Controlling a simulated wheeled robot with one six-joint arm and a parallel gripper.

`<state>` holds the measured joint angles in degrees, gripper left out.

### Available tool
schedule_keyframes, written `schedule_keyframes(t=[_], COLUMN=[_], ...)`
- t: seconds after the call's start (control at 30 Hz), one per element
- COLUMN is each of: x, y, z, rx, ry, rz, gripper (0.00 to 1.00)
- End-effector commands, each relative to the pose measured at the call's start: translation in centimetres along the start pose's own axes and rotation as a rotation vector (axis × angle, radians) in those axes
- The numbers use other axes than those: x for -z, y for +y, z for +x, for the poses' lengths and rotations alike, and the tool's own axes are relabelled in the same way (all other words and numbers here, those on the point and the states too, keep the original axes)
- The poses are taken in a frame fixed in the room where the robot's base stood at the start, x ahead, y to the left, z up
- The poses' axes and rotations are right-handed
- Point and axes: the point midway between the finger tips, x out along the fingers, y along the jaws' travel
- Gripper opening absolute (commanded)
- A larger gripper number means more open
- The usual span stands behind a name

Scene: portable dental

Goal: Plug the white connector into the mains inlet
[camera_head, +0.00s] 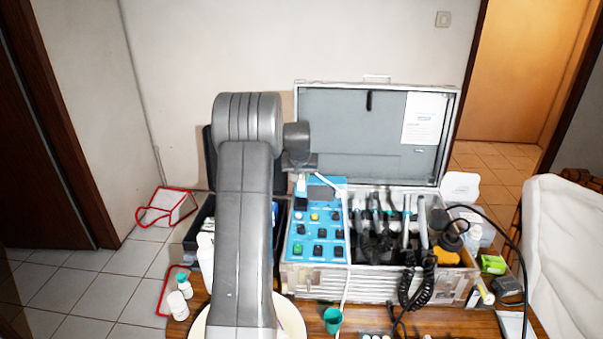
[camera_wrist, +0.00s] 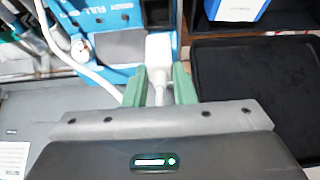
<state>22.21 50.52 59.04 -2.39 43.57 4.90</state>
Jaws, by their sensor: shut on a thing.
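In the wrist view my gripper (camera_wrist: 159,88) has its two green fingers closed on the white connector (camera_wrist: 159,50), around its narrower cable end. The connector's wide end points away from the gripper, at the edge of the blue control panel (camera_wrist: 105,47). In the head view the white connector (camera_head: 301,183) shows just below the end of my arm, over the upper left of the blue panel (camera_head: 318,220). A dark recess (camera_wrist: 157,12) lies just beyond the connector in the wrist view; I cannot tell whether it is the mains inlet or whether the connector touches it.
The open metal case (camera_head: 375,285) holds the panel and several black-corded handpieces; its raised lid (camera_head: 340,120) stands behind. A white cable (camera_head: 346,300) hangs over the case front. A green cup (camera_head: 333,320) and white bottles (camera_head: 178,305) stand on the wooden table.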

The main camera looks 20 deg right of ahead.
Motion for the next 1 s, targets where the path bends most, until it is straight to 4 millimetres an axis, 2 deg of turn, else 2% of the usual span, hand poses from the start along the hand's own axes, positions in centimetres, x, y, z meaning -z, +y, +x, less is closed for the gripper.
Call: schedule_keyframes(t=[0.37,1.0], x=[-1.4,-1.6], y=[0.0,0.0], z=[3.1,3.3], rx=[0.0,0.0], ry=[-0.001,0.0], rz=[0.0,0.0], gripper=[0.01,0.01])
